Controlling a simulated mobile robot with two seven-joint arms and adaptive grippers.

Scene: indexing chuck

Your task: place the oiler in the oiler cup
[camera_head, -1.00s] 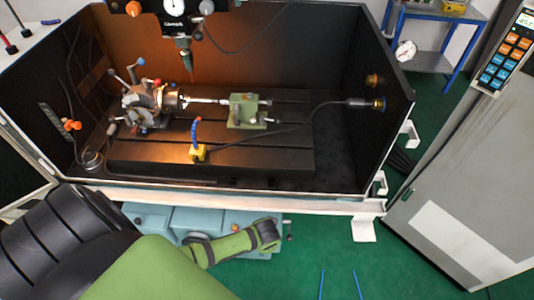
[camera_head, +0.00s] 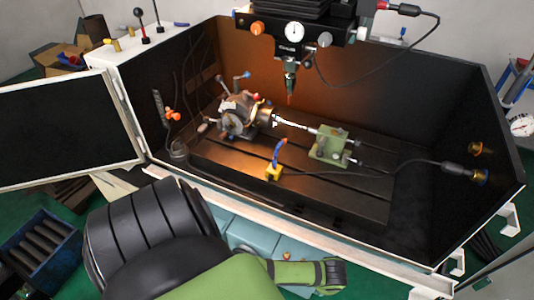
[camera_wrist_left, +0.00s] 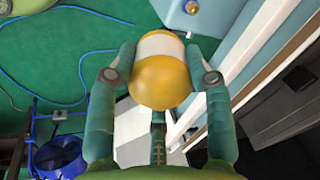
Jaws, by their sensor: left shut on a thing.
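The oiler (camera_wrist_left: 162,85), a rounded yellow body with a white band, is held between the two green fingers of my left gripper (camera_wrist_left: 160,68) in the left wrist view. It is above the floor, beside the machine's white front edge. In the head view my left arm crosses the bottom; I cannot make out the oiler there. A small round metal cup (camera_head: 179,150), possibly the oiler cup, stands in the left corner of the machine enclosure. Its inside is too small to make out. My right gripper is not in view.
The enclosure's white front rim (camera_head: 300,232) lies between my arm and the bed. A chuck (camera_head: 237,118), a green tailstock (camera_head: 329,146) and a blue hose on a yellow base (camera_head: 274,173) stand inside. The open door (camera_head: 65,130) is at left.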

